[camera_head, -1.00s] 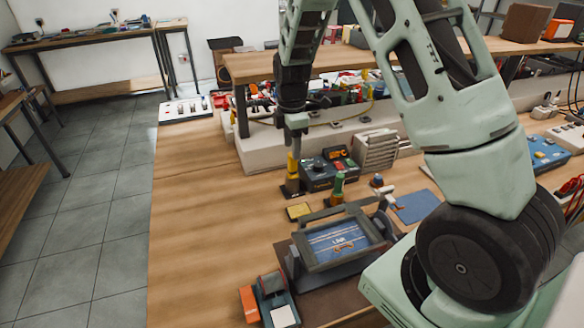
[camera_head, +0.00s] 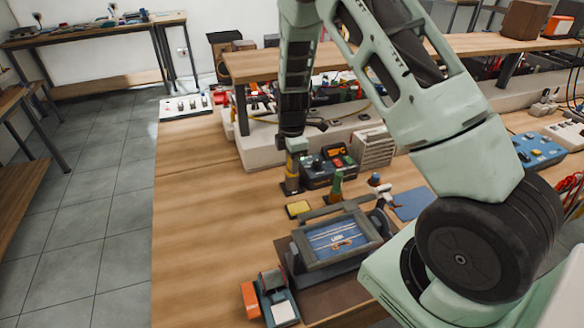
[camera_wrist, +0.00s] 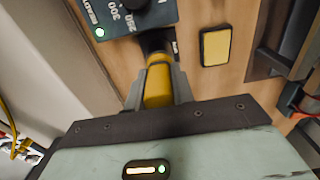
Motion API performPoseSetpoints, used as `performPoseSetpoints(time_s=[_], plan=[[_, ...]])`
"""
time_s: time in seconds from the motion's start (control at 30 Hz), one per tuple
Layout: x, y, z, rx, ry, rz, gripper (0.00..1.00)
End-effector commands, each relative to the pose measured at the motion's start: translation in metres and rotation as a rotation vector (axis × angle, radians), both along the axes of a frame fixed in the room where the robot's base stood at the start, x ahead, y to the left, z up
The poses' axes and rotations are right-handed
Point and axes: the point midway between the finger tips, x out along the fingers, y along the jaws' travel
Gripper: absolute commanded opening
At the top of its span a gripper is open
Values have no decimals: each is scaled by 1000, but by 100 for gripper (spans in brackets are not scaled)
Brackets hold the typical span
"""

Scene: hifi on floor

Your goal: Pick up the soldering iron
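The soldering iron (camera_head: 292,168) has a yellow handle and stands upright in a dark holder on the wooden bench. Its handle also shows in the wrist view (camera_wrist: 158,86), with a dark lower part beyond it. My gripper (camera_head: 296,152) points down at the top of the handle. In the wrist view my gripper's grey fingers (camera_wrist: 157,88) lie on both sides of the yellow handle, very close to it. I cannot tell whether they press on it. The iron's tip is hidden.
The dark soldering station (camera_head: 328,166) stands just right of the iron. A yellow sponge pad (camera_head: 298,209) lies in front, with a green-handled tool (camera_head: 336,187) and a framed blue board holder (camera_head: 342,238) nearby. The bench's left part is clear.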

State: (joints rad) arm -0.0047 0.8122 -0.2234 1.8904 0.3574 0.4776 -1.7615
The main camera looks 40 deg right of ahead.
Motion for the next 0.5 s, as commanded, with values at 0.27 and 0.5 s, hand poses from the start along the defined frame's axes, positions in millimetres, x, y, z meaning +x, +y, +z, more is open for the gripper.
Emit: performPoseSetpoints(time_s=[0.27,0.5], plan=[[0,0,0,0,0,0,5],[1,0,14,0,-5,1,5]])
